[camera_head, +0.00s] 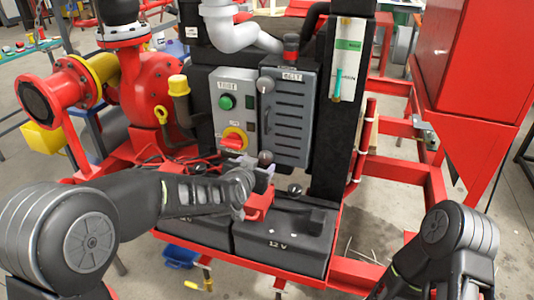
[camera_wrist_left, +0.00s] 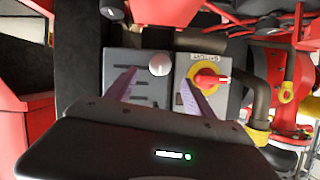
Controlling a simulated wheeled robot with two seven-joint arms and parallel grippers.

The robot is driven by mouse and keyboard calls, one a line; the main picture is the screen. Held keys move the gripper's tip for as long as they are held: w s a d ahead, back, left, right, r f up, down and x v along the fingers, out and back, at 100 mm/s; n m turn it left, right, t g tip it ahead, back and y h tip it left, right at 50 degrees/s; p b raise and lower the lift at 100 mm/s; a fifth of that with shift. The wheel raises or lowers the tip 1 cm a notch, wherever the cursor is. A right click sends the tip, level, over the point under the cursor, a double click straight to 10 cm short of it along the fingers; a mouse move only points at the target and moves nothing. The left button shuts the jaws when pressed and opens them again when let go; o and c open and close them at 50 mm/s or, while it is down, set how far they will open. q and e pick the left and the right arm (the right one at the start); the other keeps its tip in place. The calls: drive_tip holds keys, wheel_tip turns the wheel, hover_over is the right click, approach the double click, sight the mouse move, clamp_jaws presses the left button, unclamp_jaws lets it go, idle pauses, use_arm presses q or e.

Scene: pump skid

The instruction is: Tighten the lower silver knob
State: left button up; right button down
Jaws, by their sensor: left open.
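The grey vented cover marked BELT (camera_head: 290,115) has an upper silver knob (camera_head: 266,84) and a lower knob (camera_head: 265,158) near its bottom left corner. The lower knob looks dark in the head view and silver and round in the left wrist view (camera_wrist_left: 159,64). My left gripper (camera_head: 262,170) is at the cover's bottom edge, just below the lower knob. In the left wrist view its two fingers (camera_wrist_left: 158,77) are open, and the knob shows in the gap near their tips. I cannot tell whether they touch it. My right gripper is out of view.
The grey control box (camera_head: 232,110) with a green button and a red-yellow rotary switch (camera_head: 234,139) stands left of the cover, close to my gripper. Black 12 V batteries (camera_head: 285,240) lie below, with a red part (camera_head: 258,204) on top. A red frame surrounds them.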

sight(265, 159)
use_arm(q)
drive_tip(key=shift+s+r, duration=0.1)
drive_tip(key=shift+s, duration=0.15)
drive_tip(key=x, duration=0.8)
drive_tip(key=shift+p, duration=0.3)
drive_tip(key=shift+c, duration=0.4)
clamp_jaws()
